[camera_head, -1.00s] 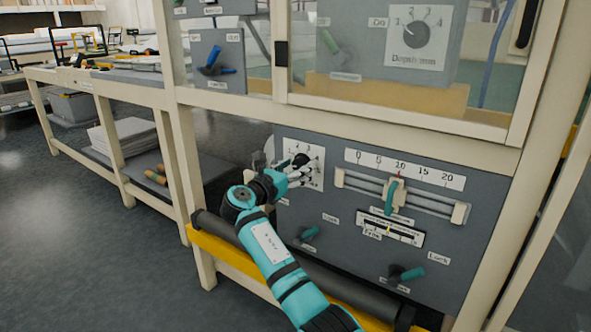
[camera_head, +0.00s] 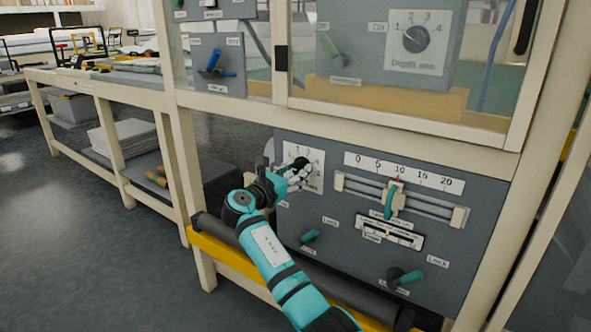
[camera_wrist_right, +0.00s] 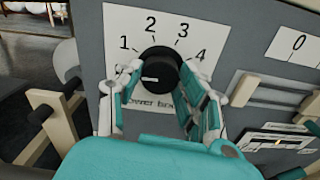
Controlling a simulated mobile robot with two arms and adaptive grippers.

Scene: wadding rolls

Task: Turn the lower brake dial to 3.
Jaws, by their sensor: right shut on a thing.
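The lower brake dial (camera_wrist_right: 161,67) is a round black knob on a white plate (camera_wrist_right: 118,22) numbered 1 to 4, labelled along its lower edge. In the right wrist view its pale pointer mark points left, below the 1. My right gripper (camera_wrist_right: 158,90) has white and teal fingers on both sides of the knob and is shut on it. In the head view my right gripper (camera_head: 296,172) reaches the dial from the lower left, and its fingers cover much of the dial and its numbers. My left gripper is not in view.
Right of the dial, a slider scale (camera_head: 404,172) runs 0 to 20, with a teal-handled slider (camera_head: 390,199). Below are two teal lock levers (camera_head: 309,236) (camera_head: 406,277). A dark roller (camera_head: 345,290) and yellow bar (camera_head: 222,252) run along the front. An upper dial (camera_head: 415,37) sits behind glass.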

